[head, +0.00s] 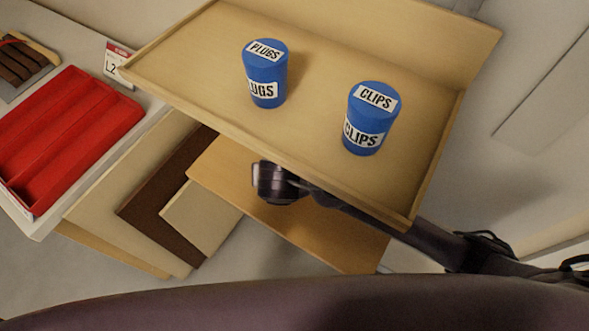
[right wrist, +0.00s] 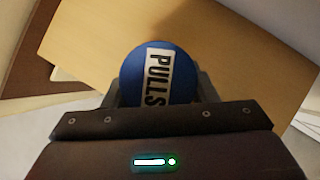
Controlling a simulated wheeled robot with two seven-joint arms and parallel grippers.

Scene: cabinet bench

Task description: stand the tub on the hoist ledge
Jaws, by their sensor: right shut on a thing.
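A blue tub labelled PULLS (right wrist: 158,74) sits between the fingers of my right gripper (right wrist: 159,90) in the right wrist view, seen from above over an orange-brown wooden board. In the head view my right gripper (head: 279,183) is just below the front edge of an upper wooden shelf (head: 190,58), above the lower board (head: 330,238); the tub cannot be made out there. Whether the tub touches the board cannot be told. Two more blue tubs, PLUGS (head: 265,75) and CLIPS (head: 371,120), stand upright on the upper shelf. My left gripper is out of view.
The upper shelf has a raised lip and side walls, and overhangs the lower board closely above my right arm. A red ribbed tray (head: 70,130) lies on the left counter, with a small price card (head: 117,64) behind it. Brown and beige panels (head: 165,195) lie left of the board.

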